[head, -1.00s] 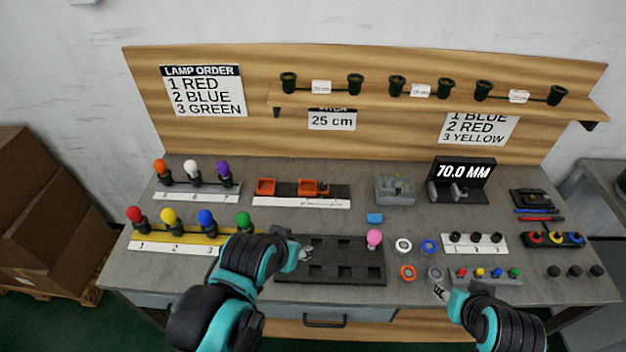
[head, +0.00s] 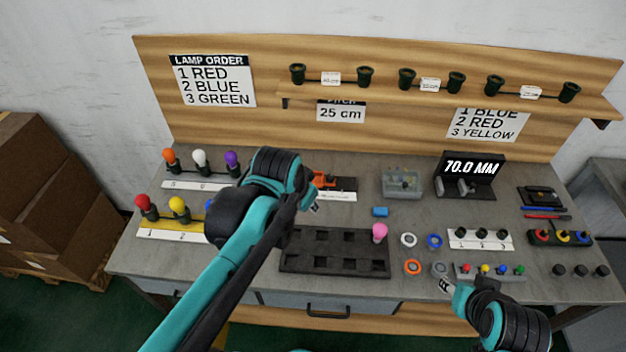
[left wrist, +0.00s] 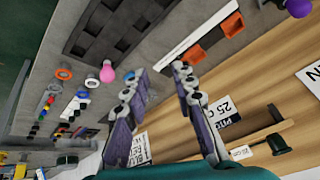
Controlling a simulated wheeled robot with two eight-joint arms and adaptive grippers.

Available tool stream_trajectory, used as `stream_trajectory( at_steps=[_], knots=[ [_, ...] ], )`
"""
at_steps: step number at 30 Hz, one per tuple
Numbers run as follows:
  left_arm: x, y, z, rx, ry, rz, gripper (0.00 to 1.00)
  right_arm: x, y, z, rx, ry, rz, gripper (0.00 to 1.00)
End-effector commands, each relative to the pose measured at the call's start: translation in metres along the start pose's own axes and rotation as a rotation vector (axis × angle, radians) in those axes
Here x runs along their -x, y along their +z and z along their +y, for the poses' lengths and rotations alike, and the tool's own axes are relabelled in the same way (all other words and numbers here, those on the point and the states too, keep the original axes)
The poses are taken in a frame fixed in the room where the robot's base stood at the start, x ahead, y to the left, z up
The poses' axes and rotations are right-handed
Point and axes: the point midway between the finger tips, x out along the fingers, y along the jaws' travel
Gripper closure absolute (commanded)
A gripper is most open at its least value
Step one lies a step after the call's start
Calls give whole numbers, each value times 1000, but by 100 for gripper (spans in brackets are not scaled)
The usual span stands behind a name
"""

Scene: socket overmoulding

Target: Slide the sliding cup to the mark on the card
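Two orange cups sit on a dark rail on the bench. In the head view the right cup (head: 323,180) shows beside my left arm, which hides the other. In the left wrist view I see the right cup (left wrist: 192,56) and the left cup (left wrist: 232,25). A white card strip (head: 338,196) runs along the rail's front; its mark is too small to read. My left gripper (head: 314,207) is open and empty, above the bench near the card and right cup. Its spread fingers show in the left wrist view (left wrist: 161,71). My right gripper (head: 445,284) is near a grey ring.
A black tray (head: 335,262) with square pockets lies in front of the rail, with a pink bulb (head: 379,231) at its right. Bulbs stand at left. A shelf (head: 420,88) with dark sockets hangs behind.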

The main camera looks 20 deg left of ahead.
Motion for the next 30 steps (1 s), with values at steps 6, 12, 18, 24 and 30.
stream_trajectory(
  at_steps=[6,12,18,24,30],
  knots=[
    [-34,-64,-36,-256,47,-118,74,4,-3,0,0,0,0,60],
    [-89,-106,-68,-495,122,-211,74,7,-5,0,0,0,0,60],
    [-160,-128,-95,-724,225,-285,74,9,-7,0,0,0,0,60],
    [-222,-130,-111,-899,321,-326,74,11,-8,0,0,0,0,60],
    [-248,-126,-116,-970,364,-337,74,11,-8,0,0,0,0,60]
  ],
)
